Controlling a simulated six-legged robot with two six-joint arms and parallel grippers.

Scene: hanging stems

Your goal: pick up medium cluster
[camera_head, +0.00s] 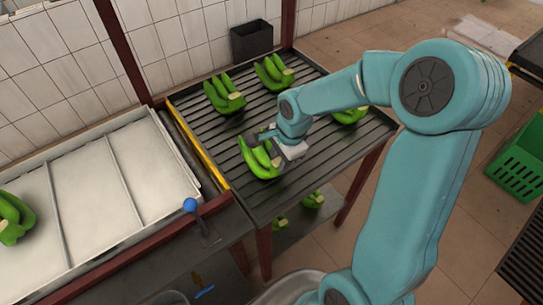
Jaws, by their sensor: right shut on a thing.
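Several green banana clusters lie on a dark slatted table (325,150). My right gripper (268,138) is shut on the near-left cluster (256,161), at its upper right end. The cluster is at the slatted top; I cannot tell whether it is lifted. Another cluster (222,96) lies at the back left, one (273,71) at the back, and one (350,116) at the right, partly hidden by my right arm. I cannot tell for sure which is the medium one. My left gripper is not in view.
A white sectioned tray (88,200) stands at the left with a banana cluster (12,220) in it. A blue-knobbed lever (191,205) rises between tray and table. A dark bin (252,41) is behind the table. A green crate (520,165) stands at the right.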

